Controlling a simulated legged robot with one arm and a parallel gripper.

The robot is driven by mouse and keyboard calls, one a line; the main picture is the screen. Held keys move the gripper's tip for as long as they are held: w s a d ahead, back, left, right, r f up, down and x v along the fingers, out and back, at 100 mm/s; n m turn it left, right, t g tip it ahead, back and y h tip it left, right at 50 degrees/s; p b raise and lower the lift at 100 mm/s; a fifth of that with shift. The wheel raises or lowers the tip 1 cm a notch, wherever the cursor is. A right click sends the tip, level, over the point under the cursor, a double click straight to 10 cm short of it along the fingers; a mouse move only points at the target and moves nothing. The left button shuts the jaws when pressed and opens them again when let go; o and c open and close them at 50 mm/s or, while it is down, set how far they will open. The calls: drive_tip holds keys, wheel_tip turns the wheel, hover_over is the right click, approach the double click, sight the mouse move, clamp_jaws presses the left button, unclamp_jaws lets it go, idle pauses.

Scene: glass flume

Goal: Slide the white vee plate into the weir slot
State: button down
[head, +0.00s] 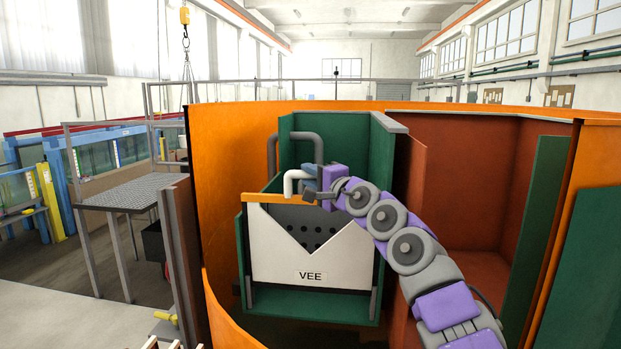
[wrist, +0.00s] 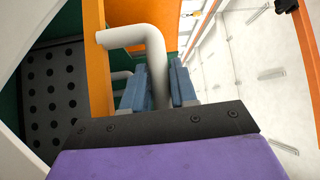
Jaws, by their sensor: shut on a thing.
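The white vee plate (head: 268,262) stands upright in front of the green tank, with a V notch in its top and a VEE label. An orange bar (head: 270,198) runs along its top, and a white bent handle (head: 289,183) rises from it. My gripper (head: 311,187) is shut on the handle from the right; in the wrist view its blue fingers (wrist: 158,88) lie either side of the handle (wrist: 127,36). The weir slot shows as grey guides (head: 374,302) at the lower sides. The plate's lower edge hangs between them; whether it is inside the grooves I cannot tell.
A dark perforated panel (wrist: 55,90) stands behind the notch. A grey pipe (head: 308,138) bends over the green tank (head: 385,165). A curved orange wall (head: 222,170) surrounds it. A grey step platform (head: 125,193) stands at the left, beside open floor.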

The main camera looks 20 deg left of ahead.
wheel_tip(320, 180, down, 7)
drive_tip(key=b, duration=0.6)
drive_tip(key=shift+b, duration=0.35)
idle(2.5)
drive_tip(key=c, duration=0.8)
unclamp_jaws()
drive_tip(key=shift+f, duration=0.1)
drive_tip(key=shift+s, duration=0.1)
drive_tip(key=b+v, duration=0.6)
drive_tip(key=v, duration=1.1)
drive_tip(key=shift+d, duration=0.2)
drive_tip(key=shift+f, duration=0.1)
